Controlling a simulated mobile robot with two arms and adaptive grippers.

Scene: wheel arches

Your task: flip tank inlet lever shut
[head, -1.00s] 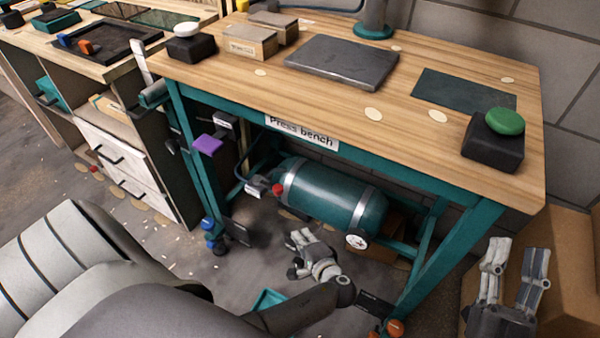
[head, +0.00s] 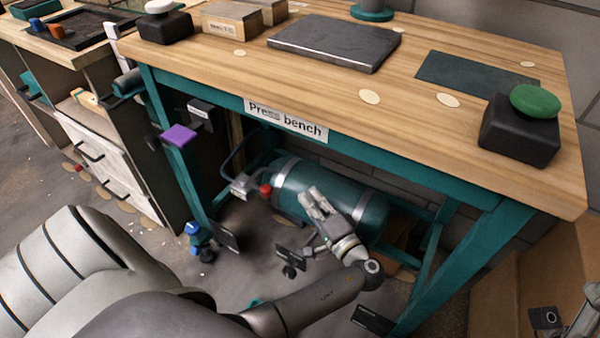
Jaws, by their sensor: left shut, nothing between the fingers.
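The teal tank (head: 292,184) lies under the press bench, with silver bands around it. At its left end is a grey inlet fitting (head: 242,185) with a small red part (head: 266,190), which may be the lever. It is too small to tell how the lever is turned. My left gripper (head: 312,198) is shut and empty, in front of the tank and right of the red part, with a gap in the picture. It hides part of the tank. My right gripper (head: 568,322) is cut off at the lower right corner, and its jaws cannot be judged.
The press bench (head: 230,75) overhangs the tank, with teal legs on both sides. A purple paddle (head: 178,134) sticks out by the left leg. A blue valve (head: 197,238) stands low near that leg. A cardboard box (head: 500,285) is at the right.

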